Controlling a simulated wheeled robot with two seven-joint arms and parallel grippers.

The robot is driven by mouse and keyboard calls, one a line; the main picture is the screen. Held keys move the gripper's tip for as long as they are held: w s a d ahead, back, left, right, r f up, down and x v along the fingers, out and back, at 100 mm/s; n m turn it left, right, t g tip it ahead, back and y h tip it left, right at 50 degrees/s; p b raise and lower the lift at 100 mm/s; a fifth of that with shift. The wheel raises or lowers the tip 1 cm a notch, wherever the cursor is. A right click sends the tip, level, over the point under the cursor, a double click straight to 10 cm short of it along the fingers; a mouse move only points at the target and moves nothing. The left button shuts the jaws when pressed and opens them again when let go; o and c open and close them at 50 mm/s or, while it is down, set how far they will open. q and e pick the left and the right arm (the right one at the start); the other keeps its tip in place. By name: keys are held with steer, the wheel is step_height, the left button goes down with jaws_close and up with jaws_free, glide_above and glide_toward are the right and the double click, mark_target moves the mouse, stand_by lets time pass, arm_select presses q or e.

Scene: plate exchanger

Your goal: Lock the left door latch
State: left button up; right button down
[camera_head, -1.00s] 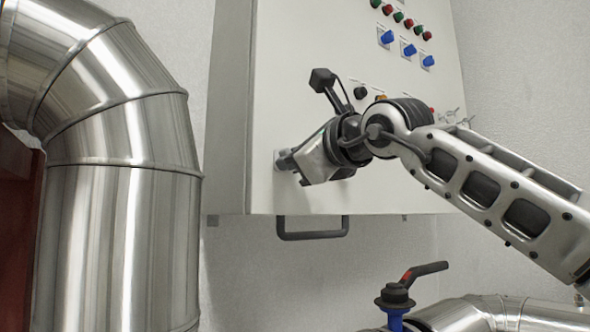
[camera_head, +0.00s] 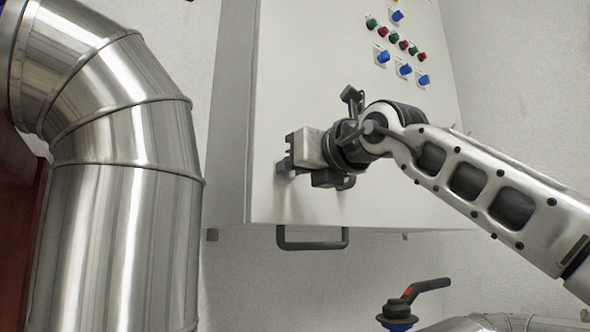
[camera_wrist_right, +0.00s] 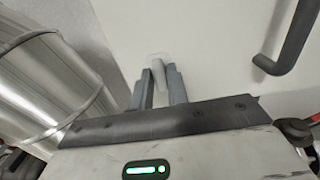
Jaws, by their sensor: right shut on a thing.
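The left door latch is a small pale piece on the lower left part of the light grey cabinet door (camera_head: 310,205). In the right wrist view the latch (camera_wrist_right: 158,63) shows between and just beyond the fingertips. My right gripper (camera_head: 284,165) reaches it from the right, and its fingers are shut on the latch. In the right wrist view the two grey fingers (camera_wrist_right: 160,85) stand close together against the door. In the head view the gripper hides most of the latch. My left gripper is not in view.
A black U-shaped handle (camera_head: 312,245) hangs below the cabinet's bottom edge. A large shiny metal pipe (camera_head: 125,230) fills the left side. Coloured buttons and blue knobs (camera_head: 405,70) sit higher on the door. A valve with a black lever (camera_head: 425,287) stands below right.

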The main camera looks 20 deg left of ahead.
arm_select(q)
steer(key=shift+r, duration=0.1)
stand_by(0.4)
arm_select(e)
steer(key=c, duration=1.5)
jaws_free()
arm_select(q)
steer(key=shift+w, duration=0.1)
arm_select(e)
steer(key=shift+o, duration=0.2)
arm_select(q)
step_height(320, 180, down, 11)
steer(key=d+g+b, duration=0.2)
steer(key=b, duration=0.4)
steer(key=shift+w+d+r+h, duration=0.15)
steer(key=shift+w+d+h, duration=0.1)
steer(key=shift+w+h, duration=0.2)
arm_select(e)
steer(key=v, duration=1.6)
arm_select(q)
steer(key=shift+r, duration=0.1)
arm_select(e)
steer(key=shift+w+a+f, duration=0.1)
steer(key=shift+f, duration=0.05)
